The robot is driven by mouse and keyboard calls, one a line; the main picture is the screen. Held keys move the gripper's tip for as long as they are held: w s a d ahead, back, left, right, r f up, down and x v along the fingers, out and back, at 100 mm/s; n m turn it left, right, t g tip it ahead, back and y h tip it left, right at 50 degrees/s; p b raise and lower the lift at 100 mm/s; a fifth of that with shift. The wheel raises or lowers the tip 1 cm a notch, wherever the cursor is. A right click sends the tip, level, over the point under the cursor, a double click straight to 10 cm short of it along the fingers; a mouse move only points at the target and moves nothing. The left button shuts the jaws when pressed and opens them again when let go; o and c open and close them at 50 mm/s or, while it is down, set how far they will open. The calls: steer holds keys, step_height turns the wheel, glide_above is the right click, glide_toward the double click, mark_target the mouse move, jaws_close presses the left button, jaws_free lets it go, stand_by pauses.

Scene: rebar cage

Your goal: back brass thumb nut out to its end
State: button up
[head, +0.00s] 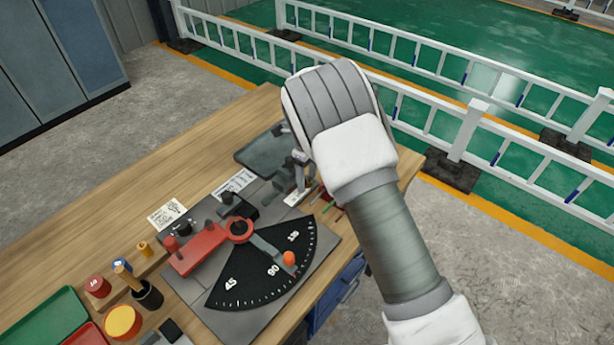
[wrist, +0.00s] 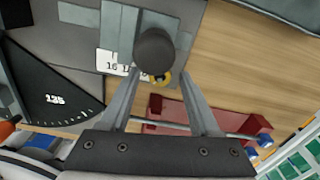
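The brass thumb nut (wrist: 161,79) shows in the wrist view as a small gold ring, partly hidden under a dark round knob (wrist: 155,50). My gripper (wrist: 160,72) is open, with one finger on each side of the knob and nut. I see gaps between the fingers and the nut; whether a finger touches the knob cannot be told. In the head view my arm covers the nut. The bending fixture there has a red arm (head: 200,246) and a black angle dial (head: 258,283), which also shows in the wrist view (wrist: 45,92).
A red holder (wrist: 215,118) with a thin rod lies close to the fingers. A dark tray (head: 262,150) stands at the bench's back. Pots, a yellow-topped can (head: 122,322) and a green tray (head: 45,320) are at left. Bare bench wood (head: 130,190) is free.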

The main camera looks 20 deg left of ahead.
jaws_close()
steer(key=shift+n, duration=0.4)
steer(key=n+b, duration=0.2)
steer(key=n, duration=0.2)
steer(key=shift+n, duration=0.4)
steer(key=n+b, duration=0.1)
steer(key=n, duration=0.4)
stand_by(0.5)
steer(key=shift+o, duration=0.5)
jaws_free()
